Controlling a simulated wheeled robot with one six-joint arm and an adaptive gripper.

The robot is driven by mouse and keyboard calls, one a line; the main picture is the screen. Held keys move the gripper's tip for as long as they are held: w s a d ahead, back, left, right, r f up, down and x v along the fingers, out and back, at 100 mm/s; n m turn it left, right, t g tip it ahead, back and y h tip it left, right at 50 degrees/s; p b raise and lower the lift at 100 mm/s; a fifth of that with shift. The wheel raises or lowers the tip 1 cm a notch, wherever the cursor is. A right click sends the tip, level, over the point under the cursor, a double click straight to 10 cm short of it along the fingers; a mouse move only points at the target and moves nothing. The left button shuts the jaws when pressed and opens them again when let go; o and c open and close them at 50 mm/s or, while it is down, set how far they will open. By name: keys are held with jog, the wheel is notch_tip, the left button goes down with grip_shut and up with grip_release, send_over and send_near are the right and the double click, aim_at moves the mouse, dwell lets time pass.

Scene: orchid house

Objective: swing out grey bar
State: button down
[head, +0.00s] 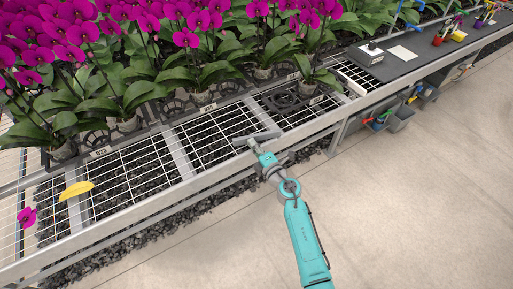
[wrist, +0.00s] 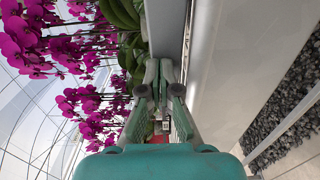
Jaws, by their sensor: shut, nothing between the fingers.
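A dark grey bar (head: 256,137) lies level along the front edge of the wire bench, at the end of my arm in the head view. In the wrist view, a grey strip (wrist: 166,28) beyond the fingertips appears to be the same bar, beside a broad white rail (wrist: 215,50). My gripper (head: 262,150) is right at the bar's near side; its fingertips also show in the wrist view (wrist: 160,68), close together with nothing between them. Whether the fingertips touch the bar cannot be told. My wrist hides part of the bar's surroundings.
Potted magenta orchids (head: 200,75) stand in black trays behind the bar. A yellow leaf (head: 76,190) and a fallen bloom (head: 27,217) lie at the left. A dark work surface (head: 400,58) is at the right, with grey bins (head: 402,117) below. The concrete floor in front is clear.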

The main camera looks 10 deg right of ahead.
aim_at(250, 137)
jog(key=shift+x, duration=1.45)
jog(key=shift+w+d, duration=0.1)
